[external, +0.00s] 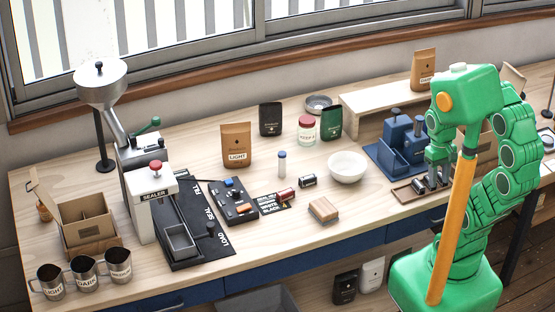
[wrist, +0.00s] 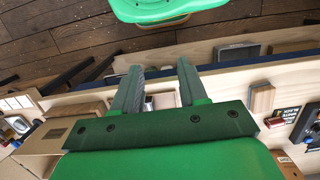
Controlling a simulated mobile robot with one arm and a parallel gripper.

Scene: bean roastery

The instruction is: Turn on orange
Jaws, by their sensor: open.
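A black switch panel (external: 229,205) lies on the table right of the sealer, with small coloured parts on it. One of them is an orange part (external: 243,209) near its front. Whether it is on or off is too small to tell. The panel's edge also shows at the right of the wrist view (wrist: 309,122). My gripper (external: 436,182) is far to the right of the panel, over a small wooden tray (external: 404,195) with dark cylinders. In the wrist view my gripper (wrist: 160,75) has its fingers apart, with nothing clearly held between them.
The sealer (external: 150,200) stands left of the panel. Blue stands (external: 402,145) are behind my gripper.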

